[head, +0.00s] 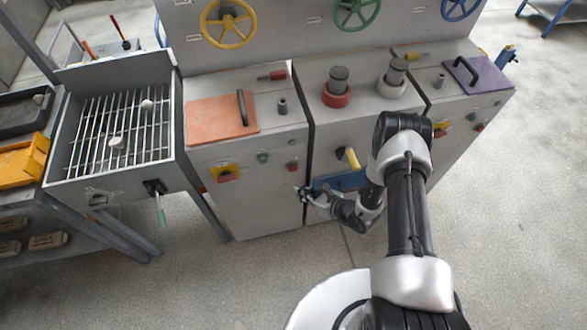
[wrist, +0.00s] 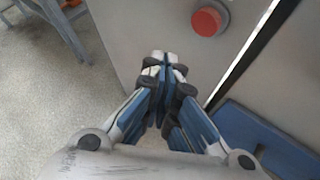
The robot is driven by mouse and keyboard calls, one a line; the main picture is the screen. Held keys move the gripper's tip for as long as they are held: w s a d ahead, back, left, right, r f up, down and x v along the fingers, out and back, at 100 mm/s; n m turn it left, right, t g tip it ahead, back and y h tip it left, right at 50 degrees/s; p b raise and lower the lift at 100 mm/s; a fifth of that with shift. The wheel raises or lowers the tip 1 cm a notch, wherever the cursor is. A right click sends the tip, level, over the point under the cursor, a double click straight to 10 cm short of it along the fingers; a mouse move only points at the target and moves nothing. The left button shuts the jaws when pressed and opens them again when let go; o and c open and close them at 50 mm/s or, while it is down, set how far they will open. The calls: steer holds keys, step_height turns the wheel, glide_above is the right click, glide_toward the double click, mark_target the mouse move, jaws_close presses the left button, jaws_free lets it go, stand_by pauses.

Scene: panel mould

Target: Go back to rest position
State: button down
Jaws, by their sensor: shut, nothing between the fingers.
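My gripper (head: 303,193) is in front of the grey cabinets in the head view, at the end of my bent arm. In the wrist view my gripper (wrist: 164,62) is shut, its fingertips together with nothing between them. It points toward the grey cabinet front (wrist: 140,30), left of the dark gap between two cabinets. A red round button (wrist: 210,18) shows just above and to the right of the fingertips in the wrist view.
A blue panel (head: 340,180) is on the middle cabinet, close to my gripper. A yellow handle (head: 349,158) sticks out above it. Open floor (head: 230,285) lies in front.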

stand_by(0.7)
steer(key=w+a+r+n+g+y, duration=0.15)
steer(key=r+n, duration=0.25)
steer(key=r, duration=0.6)
steer(key=w+a+r+n+g+y, duration=0.1)
steer(key=a+r+n+g, duration=0.2)
steer(key=r, duration=0.6)
steer(key=s+r+n+g+h+b, duration=0.1)
steer(key=s+r+n, duration=0.3)
steer(key=r, duration=0.3)
steer(key=s+r+n+g, duration=0.2)
steer(key=s+r+n, duration=0.25)
steer(key=r, duration=0.35)
steer(key=s+d+r+n+t+h+b, duration=0.1)
steer(key=s+d+r+n+t+h, duration=0.1)
steer(key=s+d+r+n+h, duration=0.3)
steer(key=s+d+r+n+t+h+b, duration=0.1)
steer(key=s+d+r+n+t+h, duration=0.2)
steer(key=s+d, duration=0.9)
step_height(320, 180, up, 5)
steer(key=s+n+h, duration=0.1)
steer(key=n+h, duration=0.2)
steer(key=n, duration=0.1)
steer(key=shift+d, duration=0.3)
